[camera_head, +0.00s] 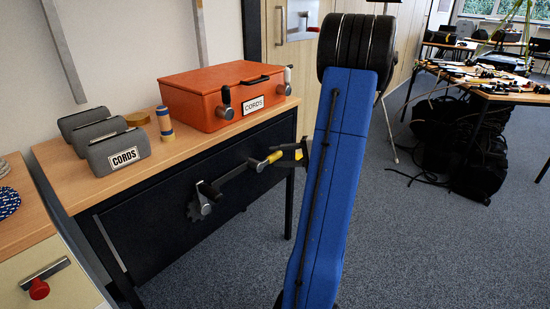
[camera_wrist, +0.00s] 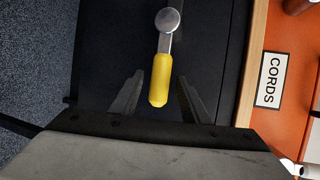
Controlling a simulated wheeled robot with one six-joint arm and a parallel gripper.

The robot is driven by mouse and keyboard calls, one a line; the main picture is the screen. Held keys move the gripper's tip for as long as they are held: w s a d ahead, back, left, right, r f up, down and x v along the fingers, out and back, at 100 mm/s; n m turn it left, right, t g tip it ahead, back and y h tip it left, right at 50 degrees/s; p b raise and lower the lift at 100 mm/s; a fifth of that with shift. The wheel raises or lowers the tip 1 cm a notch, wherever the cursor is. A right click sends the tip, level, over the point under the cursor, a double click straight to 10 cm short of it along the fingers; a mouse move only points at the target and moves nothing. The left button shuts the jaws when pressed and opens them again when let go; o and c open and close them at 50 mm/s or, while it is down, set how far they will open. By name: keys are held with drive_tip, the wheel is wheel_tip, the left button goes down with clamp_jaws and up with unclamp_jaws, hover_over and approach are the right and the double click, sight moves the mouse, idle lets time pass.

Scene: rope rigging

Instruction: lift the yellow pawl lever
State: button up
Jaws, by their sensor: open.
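The yellow pawl lever (camera_head: 268,160) sticks out from the dark front panel of the bench, at the end nearer my arm. In the wrist view its yellow grip (camera_wrist: 160,80) points toward me from a round silver pivot. My gripper (camera_head: 288,152) is beside the lever, partly hidden behind my blue arm. In the wrist view my gripper (camera_wrist: 160,76) is open, with one finger on each side of the grip's lower end. Gaps show on both sides, so neither finger appears to touch it.
An orange CORDS box (camera_head: 215,97), grey cases (camera_head: 118,154) and a yellow-blue spool (camera_head: 165,124) stand on the wooden top (camera_head: 90,192). Carpet (camera_head: 400,250) to the right is clear near the bench.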

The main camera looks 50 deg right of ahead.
drive_tip(key=shift+x, duration=0.9)
clamp_jaws()
drive_tip(key=shift+f, duration=0.1)
drive_tip(key=shift+s+a+f+m+t+y, duration=0.1)
drive_tip(key=shift+a+f+m+t+y, duration=0.25)
drive_tip(key=shift+f+m, duration=0.55)
drive_tip(key=shift+a+f+m+t+y, duration=0.2)
drive_tip(key=shift+f+m+t+y, duration=0.25)
drive_tip(key=shift+f+m, duration=0.5)
drive_tip(key=shift+a+f+m+t+y, duration=0.35)
drive_tip(key=shift+f+m, duration=0.4)
drive_tip(key=shift+m, duration=0.3)
